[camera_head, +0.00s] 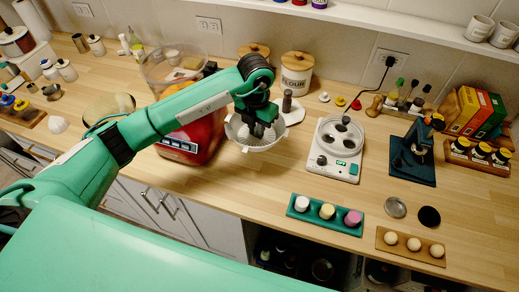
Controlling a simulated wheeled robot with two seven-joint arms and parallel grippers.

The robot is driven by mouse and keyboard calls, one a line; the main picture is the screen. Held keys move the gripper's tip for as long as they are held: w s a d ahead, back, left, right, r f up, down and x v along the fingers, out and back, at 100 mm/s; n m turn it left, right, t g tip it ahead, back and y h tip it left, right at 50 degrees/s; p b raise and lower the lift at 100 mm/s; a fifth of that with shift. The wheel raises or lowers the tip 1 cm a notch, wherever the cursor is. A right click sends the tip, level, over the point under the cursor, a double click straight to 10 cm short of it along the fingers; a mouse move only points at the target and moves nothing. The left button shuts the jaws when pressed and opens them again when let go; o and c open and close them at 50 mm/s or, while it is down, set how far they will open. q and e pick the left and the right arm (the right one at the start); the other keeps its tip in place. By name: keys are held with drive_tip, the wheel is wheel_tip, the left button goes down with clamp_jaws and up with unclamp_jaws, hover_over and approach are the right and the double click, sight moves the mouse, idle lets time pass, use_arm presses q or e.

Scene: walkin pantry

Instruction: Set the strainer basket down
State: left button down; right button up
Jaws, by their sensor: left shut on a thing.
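The strainer basket (256,142) is a pale, shallow, slotted bowl near the middle of the head view. My left gripper (263,128) points down and is shut on it at the rim. The basket appears upright, over or close to the counter's front part; I cannot tell whether it touches the wood. My arm and gripper hide part of its far rim. My right gripper is not in view.
A red appliance (192,143) stands left of the basket, partly behind my arm. A white base with a metal post (288,104) is behind it. A white device (336,148) and a teal tray (325,214) are to the right. Bare wood (263,180) lies in front.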

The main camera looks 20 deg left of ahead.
sight(256, 136)
use_arm(q)
wheel_tip(256, 136, down, 4)
drive_tip(key=shift+s+f+p, duration=0.15)
drive_tip(key=shift+f+p, duration=0.05)
drive_tip(key=shift+p, duration=0.65)
drive_tip(key=shift+f, duration=0.65)
wheel_tip(256, 136, down, 3)
drive_tip(key=shift+f+p, duration=0.1)
drive_tip(key=shift+p, duration=0.65)
drive_tip(key=shift+f, duration=0.3)
drive_tip(key=c, duration=1.4)
unclamp_jaws()
drive_tip(key=shift+r, duration=0.15)
